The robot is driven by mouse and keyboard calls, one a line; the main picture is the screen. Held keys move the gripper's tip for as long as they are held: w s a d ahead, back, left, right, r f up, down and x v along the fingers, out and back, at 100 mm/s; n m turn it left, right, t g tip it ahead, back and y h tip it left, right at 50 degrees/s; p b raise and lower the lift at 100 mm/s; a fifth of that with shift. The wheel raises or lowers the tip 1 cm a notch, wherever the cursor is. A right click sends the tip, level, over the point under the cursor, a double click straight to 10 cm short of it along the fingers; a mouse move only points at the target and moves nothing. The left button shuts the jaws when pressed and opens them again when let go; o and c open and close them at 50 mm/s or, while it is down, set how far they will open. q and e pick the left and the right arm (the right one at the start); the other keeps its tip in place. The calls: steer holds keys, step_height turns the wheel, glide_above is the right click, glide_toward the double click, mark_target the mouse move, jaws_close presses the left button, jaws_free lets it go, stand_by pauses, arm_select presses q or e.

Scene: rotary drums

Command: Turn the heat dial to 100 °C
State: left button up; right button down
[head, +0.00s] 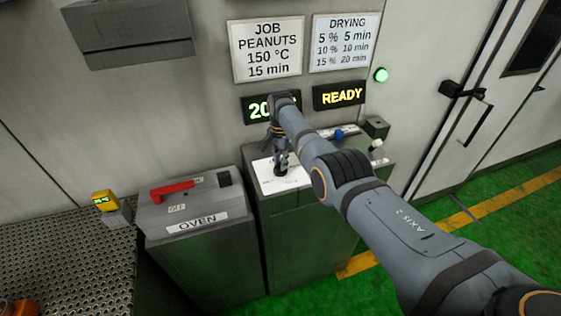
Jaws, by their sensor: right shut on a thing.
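The heat dial (281,171) is a small dark knob on a white scale plate (292,184) on top of the right grey cabinet. My right gripper (281,161) points down at it and is shut on it. The gripper and arm hide most of the knob, and the scale marks are too small to read. Behind it, a green display (258,111) shows "20"; the rest of its reading is hidden by my arm. My left gripper is not in view.
A blue knob (339,134) and a pale knob (377,144) sit right of the scale plate. The oven box (196,222) with a red lever (172,188) stands left. A display (340,95) reads READY. The job sign (266,50) says peanuts, 150 °C, 15 min.

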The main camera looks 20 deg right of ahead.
steer(key=shift+m, duration=1.8)
steer(key=shift+r, duration=0.1)
steer(key=c, duration=1.3)
jaws_free()
step_height(320, 180, up, 12)
steer(key=shift+f, duration=0.1)
